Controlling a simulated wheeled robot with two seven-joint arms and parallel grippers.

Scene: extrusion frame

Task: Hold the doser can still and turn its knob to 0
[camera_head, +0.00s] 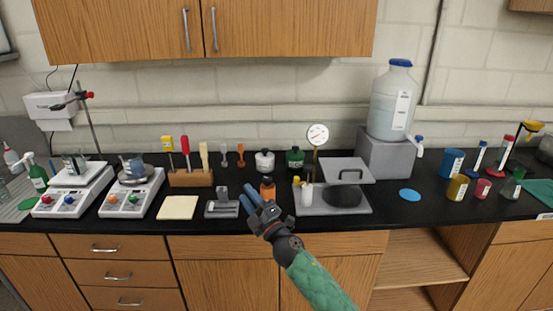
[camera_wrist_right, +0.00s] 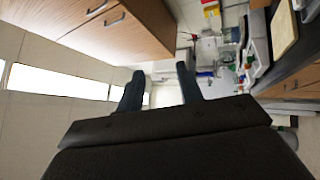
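I cannot tell for sure which vessel is the doser can, and no knob scale is readable. Two squat cans with dark tops stand at the back middle of the counter: a white can (camera_head: 264,161) and a green can (camera_head: 295,158). A small orange bottle (camera_head: 267,188) with a dark cap stands nearer the front. My right gripper (camera_head: 249,199) is in front of the cans, left of and close to the orange bottle in the picture. Its fingers are apart with nothing between them, as the right wrist view (camera_wrist_right: 160,88) also shows. My left gripper is not in view.
The black counter (camera_head: 390,225) holds two hotplates (camera_head: 130,193) at left, a tool block (camera_head: 190,178), a grey tray with a lid (camera_head: 330,208), a large carboy (camera_head: 393,100) and several coloured cups at right. Wooden cabinets (camera_head: 205,28) hang above.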

